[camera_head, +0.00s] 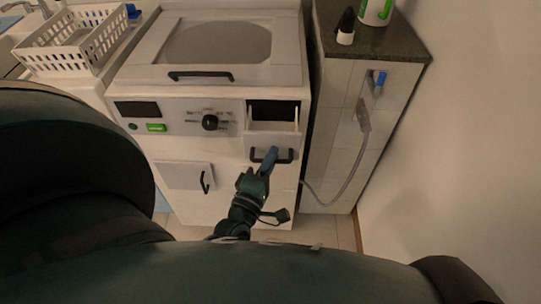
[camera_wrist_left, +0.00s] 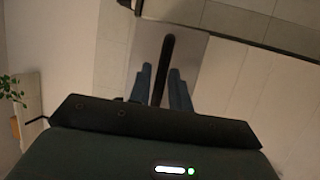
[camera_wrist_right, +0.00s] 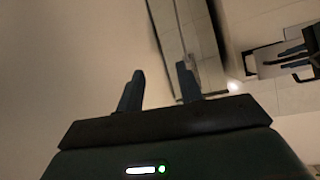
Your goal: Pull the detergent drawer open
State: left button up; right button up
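The detergent drawer (camera_head: 270,142) is at the upper right of the white washing machine's front. It stands out from the panel, with a dark opening (camera_head: 273,111) and its side walls showing above its front. My left gripper (camera_head: 268,160) is at its black handle (camera_head: 286,156). In the left wrist view the handle bar (camera_wrist_left: 167,55) runs between the blue fingers (camera_wrist_left: 161,85), which are partly closed around it; firm contact is hard to judge. My right gripper (camera_wrist_right: 157,84) is open and empty in the right wrist view, and I cannot make it out in the head view.
The machine has a lid handle (camera_head: 201,76), a knob (camera_head: 210,122) and a lower door (camera_head: 186,176). A cabinet (camera_head: 345,140) with a hose (camera_head: 362,118) stands close on the right. A white basket (camera_head: 75,45) is at upper left. My dark body fills the foreground.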

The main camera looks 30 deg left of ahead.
pick_arm(q)
jog(key=shift+s, duration=0.1)
jog(key=b+v, duration=0.1)
jog(key=v, duration=1.2)
jog(key=shift+b, duration=0.35)
